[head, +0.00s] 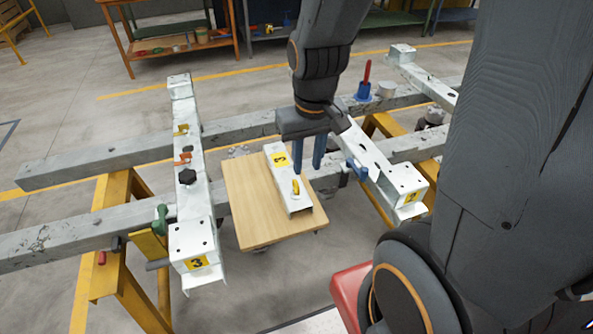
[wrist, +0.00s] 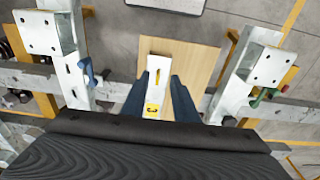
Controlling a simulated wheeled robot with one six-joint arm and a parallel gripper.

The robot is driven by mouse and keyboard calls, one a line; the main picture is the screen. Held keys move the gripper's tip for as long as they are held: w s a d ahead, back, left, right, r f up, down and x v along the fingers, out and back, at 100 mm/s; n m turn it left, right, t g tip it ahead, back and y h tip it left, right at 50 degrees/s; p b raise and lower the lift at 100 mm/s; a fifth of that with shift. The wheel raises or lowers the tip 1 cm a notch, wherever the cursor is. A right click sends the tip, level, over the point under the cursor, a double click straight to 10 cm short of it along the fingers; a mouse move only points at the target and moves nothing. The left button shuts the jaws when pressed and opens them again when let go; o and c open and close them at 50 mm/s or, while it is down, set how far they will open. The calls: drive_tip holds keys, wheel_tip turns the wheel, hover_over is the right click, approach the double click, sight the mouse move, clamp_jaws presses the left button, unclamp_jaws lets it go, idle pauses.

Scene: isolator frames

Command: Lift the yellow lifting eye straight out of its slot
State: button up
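The yellow lifting eye (head: 296,187) stands in a slot near the front end of a white beam piece (head: 279,177) marked with a yellow number label. In the wrist view the eye (wrist: 165,70) shows as a thin yellow strip on the white piece. My gripper (head: 309,168) has two blue fingers, apart with nothing between them. It hangs behind and slightly right of the eye, not touching it. In the wrist view the fingers (wrist: 163,80) lie to either side of the white piece.
The white piece rests on a wooden board (head: 245,205). A left white beam (head: 190,205) carries orange clips, a black knob and a green clamp. A right white beam (head: 375,165) carries a blue clamp (head: 357,169). A red-handled tool (head: 366,78) stands behind on a grey rail.

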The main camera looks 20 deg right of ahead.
drive_tip(key=g+p, duration=0.1)
drive_tip(key=p, duration=0.2)
hover_over(295, 180)
drive_tip(key=f, duration=0.6)
drive_tip(key=shift+s+f, duration=0.25)
drive_tip(key=shift+s, duration=0.05)
wheel_tip(295, 180, down, 10)
drive_tip(key=b, duration=0.7)
drive_tip(key=shift+r, duration=0.25)
drive_tip(key=shift+c, duration=0.3)
clamp_jaws()
drive_tip(key=shift+w+r, duration=0.15)
drive_tip(key=shift+w, duration=0.2)
idle(0.7)
drive_tip(key=shift+r+p, duration=0.85)
drive_tip(key=shift+p, duration=0.55)
idle(1.9)
